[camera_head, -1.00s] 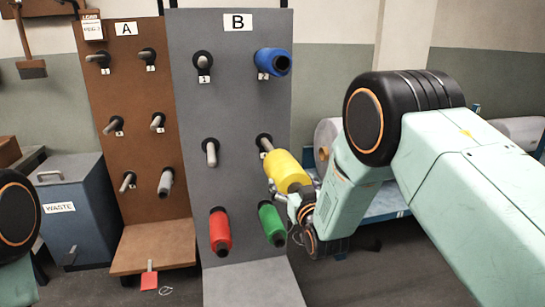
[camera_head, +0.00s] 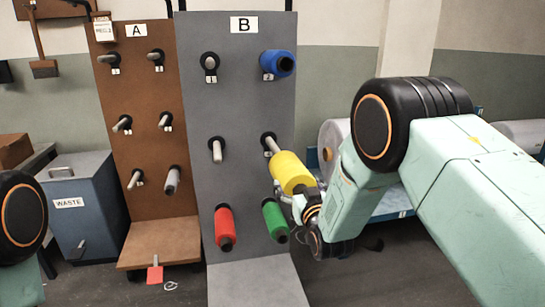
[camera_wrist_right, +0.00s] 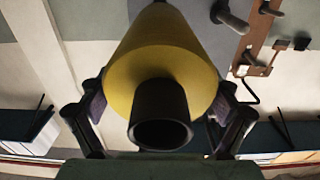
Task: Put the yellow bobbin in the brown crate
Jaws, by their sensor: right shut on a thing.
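The yellow bobbin (camera_head: 291,173) is at the middle right of panel B, in front of the end of a grey peg (camera_head: 270,143). My right gripper (camera_head: 304,196) is shut on it from the right. In the right wrist view the yellow bobbin (camera_wrist_right: 163,52) fills the middle, its dark core end (camera_wrist_right: 160,115) facing the camera, with gripper fingers (camera_wrist_right: 160,110) on both sides. I cannot tell whether the bobbin is still on the peg. The brown crate is not clearly in view.
Grey panel B (camera_head: 240,100) also holds a blue bobbin (camera_head: 278,63), a red bobbin (camera_head: 225,228) and a green bobbin (camera_head: 275,219). A blue waste bin (camera_head: 85,215) stands at the left.

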